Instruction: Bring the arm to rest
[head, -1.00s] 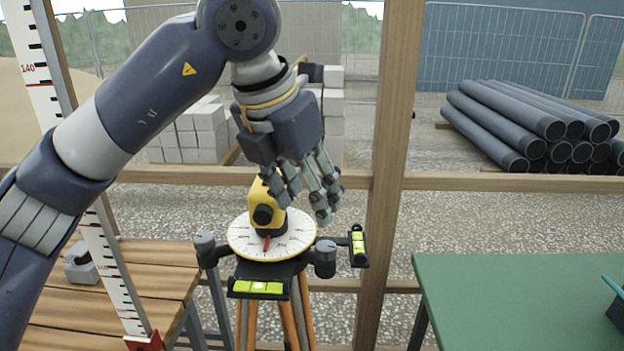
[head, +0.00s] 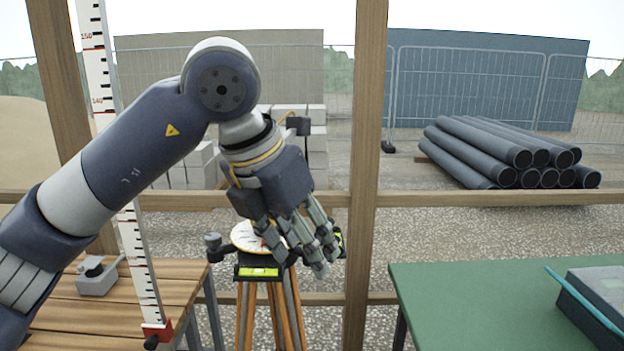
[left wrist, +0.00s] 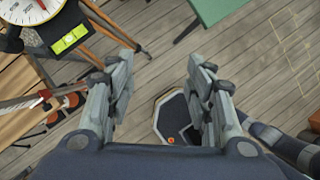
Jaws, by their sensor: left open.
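My left arm comes in from the left in the head view, and its gripper (head: 298,246) points down in front of the tripod instrument. In the left wrist view my left gripper (left wrist: 160,95) is open, with nothing between its fingers and plank floor below. The instrument's round white dial (head: 246,237) is partly hidden behind the gripper in the head view. The dial (left wrist: 40,10) also shows at the top left of the left wrist view, beside a yellow-green level vial (left wrist: 70,38). The yellow instrument body is hidden in the head view. My right gripper is not in view.
A wooden bench (head: 75,312) with a grey tool (head: 98,278) stands at the left, by an upright measuring staff (head: 146,270). A green table (head: 470,300) with a grey case (head: 597,295) is at the right. A wooden post (head: 362,180) stands behind the gripper. Pipes (head: 500,155) lie outside.

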